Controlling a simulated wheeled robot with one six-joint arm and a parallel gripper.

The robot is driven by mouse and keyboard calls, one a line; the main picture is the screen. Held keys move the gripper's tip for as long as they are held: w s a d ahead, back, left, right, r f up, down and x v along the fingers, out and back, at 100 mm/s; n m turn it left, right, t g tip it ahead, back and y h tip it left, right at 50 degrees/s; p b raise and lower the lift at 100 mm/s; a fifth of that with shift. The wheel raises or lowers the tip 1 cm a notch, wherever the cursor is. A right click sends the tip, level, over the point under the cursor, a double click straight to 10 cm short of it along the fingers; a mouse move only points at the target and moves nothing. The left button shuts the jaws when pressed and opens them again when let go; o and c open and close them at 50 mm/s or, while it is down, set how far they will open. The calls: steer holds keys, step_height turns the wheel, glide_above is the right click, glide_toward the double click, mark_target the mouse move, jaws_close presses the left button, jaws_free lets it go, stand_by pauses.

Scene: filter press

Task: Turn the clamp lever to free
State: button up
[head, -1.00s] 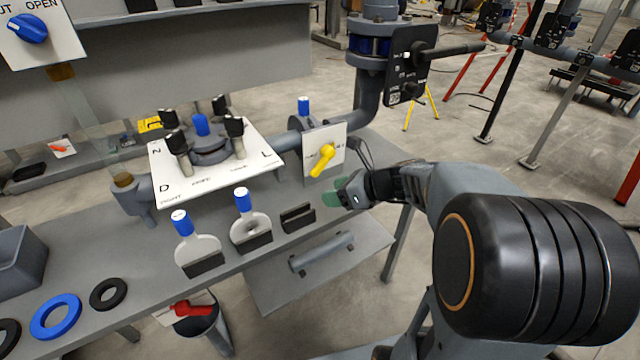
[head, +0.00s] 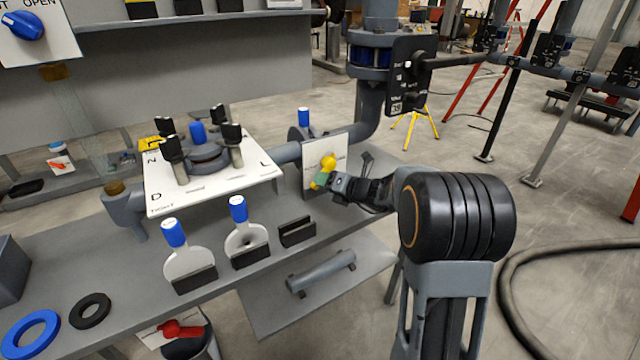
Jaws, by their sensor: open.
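A yellow lever (head: 329,162) is mounted on an upright white plate (head: 311,154) at the back right of the bench. Its round top is in sight; the plate's lettering is too small to read. My gripper (head: 321,180) is open at the lever's lower end, its green fingertip pad overlapping the lever in the picture. I cannot tell whether the fingers touch it or stand on both sides of it. The lower part of the lever is partly hidden by the gripper.
A white plate (head: 255,172) with black-knobbed posts stands left of the lever. Blue-capped paddles (head: 190,262) sit in slots on the bench's front. A thick pipe (head: 370,115) and a black panel with a handle (head: 409,70) rise behind. A red lever (head: 182,329) is low in front.

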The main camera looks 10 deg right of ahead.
steer(key=shift+x, duration=1.5)
jaws_close()
